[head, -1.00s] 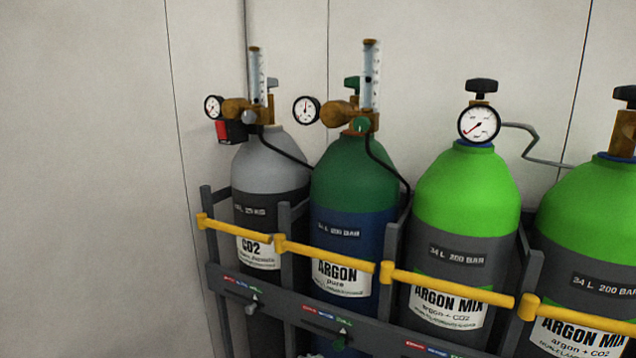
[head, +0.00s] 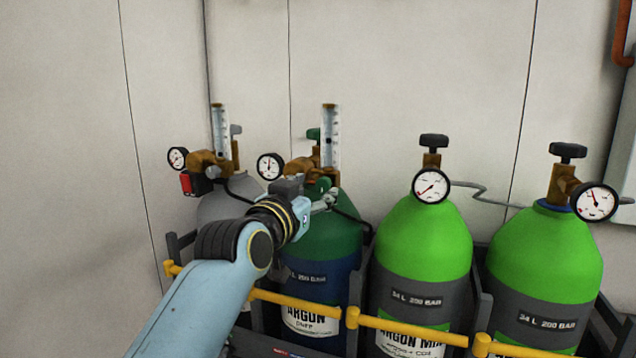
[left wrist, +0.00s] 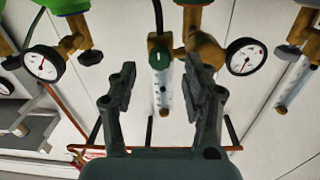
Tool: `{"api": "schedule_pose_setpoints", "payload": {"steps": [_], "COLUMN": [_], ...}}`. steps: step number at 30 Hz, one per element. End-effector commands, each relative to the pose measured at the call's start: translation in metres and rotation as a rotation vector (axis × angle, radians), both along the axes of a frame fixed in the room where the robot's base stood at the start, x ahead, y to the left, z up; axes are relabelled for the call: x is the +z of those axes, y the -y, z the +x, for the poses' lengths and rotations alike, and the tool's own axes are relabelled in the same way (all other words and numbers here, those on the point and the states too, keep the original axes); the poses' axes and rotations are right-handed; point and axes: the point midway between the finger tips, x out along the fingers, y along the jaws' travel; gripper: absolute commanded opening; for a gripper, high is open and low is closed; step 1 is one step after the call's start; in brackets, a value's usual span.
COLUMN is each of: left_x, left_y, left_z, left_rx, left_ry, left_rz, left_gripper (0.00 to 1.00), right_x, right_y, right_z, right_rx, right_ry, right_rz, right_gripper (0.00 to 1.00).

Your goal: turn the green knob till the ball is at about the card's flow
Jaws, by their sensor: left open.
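The green knob (head: 321,186) is on the brass regulator of the dark green argon cylinder (head: 335,240), partly hidden behind my left gripper (head: 328,198) in the head view. In the left wrist view, the knob (left wrist: 160,57) shows between and beyond the open fingertips of the left gripper (left wrist: 158,75); I cannot tell whether they touch it. The clear flow tube (head: 330,145) stands above the knob, with a dark ball (head: 329,140) around mid-height; its scale is too small to read. I cannot make out the card. My right gripper is not in view.
A second flow tube (head: 221,130) and gauge (head: 178,158) stand left on the grey cylinder. Two bright green cylinders (head: 424,240) with gauges stand right. A yellow bar (head: 300,302) crosses the rack front. A small gauge (head: 270,166) sits beside the argon regulator.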

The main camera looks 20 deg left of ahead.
Motion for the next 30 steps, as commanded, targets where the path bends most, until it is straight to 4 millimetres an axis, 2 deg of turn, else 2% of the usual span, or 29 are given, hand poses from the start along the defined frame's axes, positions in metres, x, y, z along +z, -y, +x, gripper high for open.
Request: {"api": "schedule_pose_setpoints", "payload": {"steps": [3,6,16,27,30], "left_x": [0.001,0.001,0.0,0.0,0.0], "left_y": [0.001,0.002,0.002,0.002,0.002], "left_z": [0.017,0.025,0.028,0.028,0.028], "left_rx": [0.0,0.0,0.0,0.0,0.0], "left_ry": [0.0,0.0,0.0,0.0,0.0], "left_rz": [0.001,0.001,0.001,0.001,-0.001], "left_gripper": [0.49,0.49,0.49,0.01,0.0], "right_x": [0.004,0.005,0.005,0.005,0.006], "right_y": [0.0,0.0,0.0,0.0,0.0], "right_z": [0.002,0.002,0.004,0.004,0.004], "right_rx": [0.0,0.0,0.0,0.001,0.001], "right_ry": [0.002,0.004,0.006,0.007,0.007], "right_rz": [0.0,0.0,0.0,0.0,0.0], "right_gripper": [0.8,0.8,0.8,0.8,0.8]}}
